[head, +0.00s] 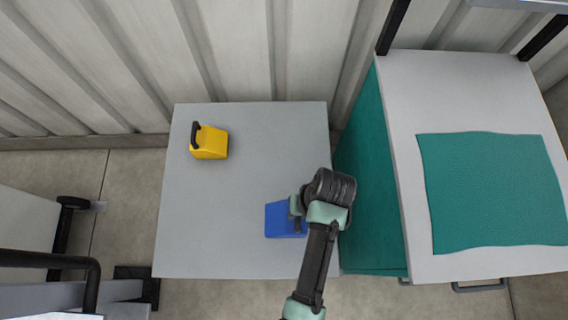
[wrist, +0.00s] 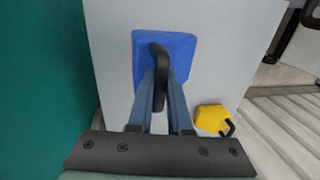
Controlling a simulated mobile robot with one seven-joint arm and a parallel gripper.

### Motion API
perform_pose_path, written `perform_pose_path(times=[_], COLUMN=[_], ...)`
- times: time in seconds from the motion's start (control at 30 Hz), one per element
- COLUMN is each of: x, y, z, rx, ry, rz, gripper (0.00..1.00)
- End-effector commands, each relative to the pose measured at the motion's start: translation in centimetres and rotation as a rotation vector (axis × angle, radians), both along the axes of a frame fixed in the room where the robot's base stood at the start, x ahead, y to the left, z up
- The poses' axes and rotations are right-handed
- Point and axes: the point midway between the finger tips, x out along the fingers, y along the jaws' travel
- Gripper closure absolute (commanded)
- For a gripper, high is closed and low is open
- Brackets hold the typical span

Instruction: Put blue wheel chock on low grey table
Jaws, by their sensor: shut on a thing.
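The blue wheel chock (head: 281,222) is over the right front part of the low grey table (head: 212,238) in the head view. My gripper (head: 297,208) is above the chock, partly hidden by my arm. In the wrist view the two fingers of my gripper (wrist: 161,82) are shut on the black handle of the blue wheel chock (wrist: 180,46). The grey table (wrist: 235,55) lies below the chock. I cannot tell whether the chock touches the tabletop or hangs slightly above it.
A yellow wheel chock (head: 210,143) with a black handle stands at the table's back left. A teal cabinet (head: 366,185) with a grey top and a teal mat (head: 492,190) stands close on the right. A corrugated wall (head: 230,50) is behind. The table's middle and left front are clear.

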Motion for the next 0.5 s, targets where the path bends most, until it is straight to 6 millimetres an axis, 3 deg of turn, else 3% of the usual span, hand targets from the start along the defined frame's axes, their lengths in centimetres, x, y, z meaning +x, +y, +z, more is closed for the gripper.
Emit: perform_pose_path(times=[0.2, 0.5], x=[0.0, 0.0], y=[0.0, 0.0], z=[-3.9, -7.4], rx=[0.001, 0.000], ry=[0.003, 0.001], rz=[0.000, -0.001], gripper=[1.00, 1.00])
